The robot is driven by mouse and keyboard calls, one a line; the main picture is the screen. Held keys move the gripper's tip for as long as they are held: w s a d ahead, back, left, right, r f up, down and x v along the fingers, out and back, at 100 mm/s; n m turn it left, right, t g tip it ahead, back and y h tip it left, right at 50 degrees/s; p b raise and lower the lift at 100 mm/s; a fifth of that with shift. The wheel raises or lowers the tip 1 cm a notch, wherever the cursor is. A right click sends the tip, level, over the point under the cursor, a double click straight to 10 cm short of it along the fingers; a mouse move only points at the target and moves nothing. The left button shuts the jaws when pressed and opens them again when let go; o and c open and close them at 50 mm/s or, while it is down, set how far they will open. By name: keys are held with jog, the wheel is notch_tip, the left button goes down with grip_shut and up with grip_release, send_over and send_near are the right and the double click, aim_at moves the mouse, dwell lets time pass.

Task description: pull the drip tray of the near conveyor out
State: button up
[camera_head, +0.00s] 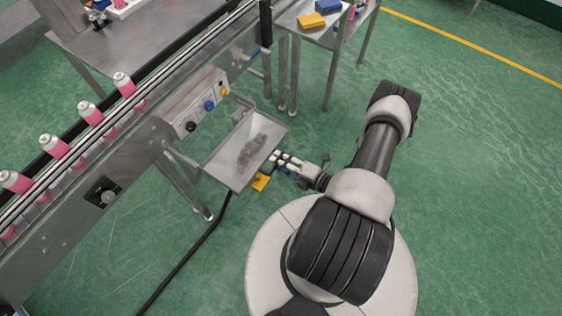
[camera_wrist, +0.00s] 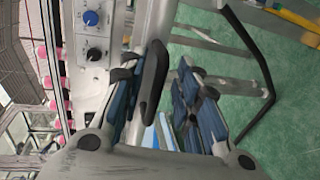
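The drip tray (camera_head: 226,164) is a shallow grey metal pan with a brown residue patch in it. In the head view it juts out from the side of the near conveyor (camera_head: 75,215), below the control panel. My gripper (camera_head: 279,158) is at the tray's right edge. In the wrist view a black bar handle (camera_wrist: 153,82) lies between my two fingers (camera_wrist: 158,105), nearer the left finger. A gap shows between the handle and the right finger, so the gripper looks open around it. Finger contact with the handle cannot be made out.
Pink cans (camera_head: 90,113) stand on the conveyor. A control panel with knobs (camera_head: 208,105) is above the tray. A yellow piece (camera_head: 260,182) is low beside the tray, near a black cable (camera_head: 190,254). A side table (camera_head: 318,35) stands behind. Green floor is open at right.

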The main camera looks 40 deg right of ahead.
jog(key=v, duration=1.2)
jog(key=shift+r, duration=0.15)
dwell(0.3)
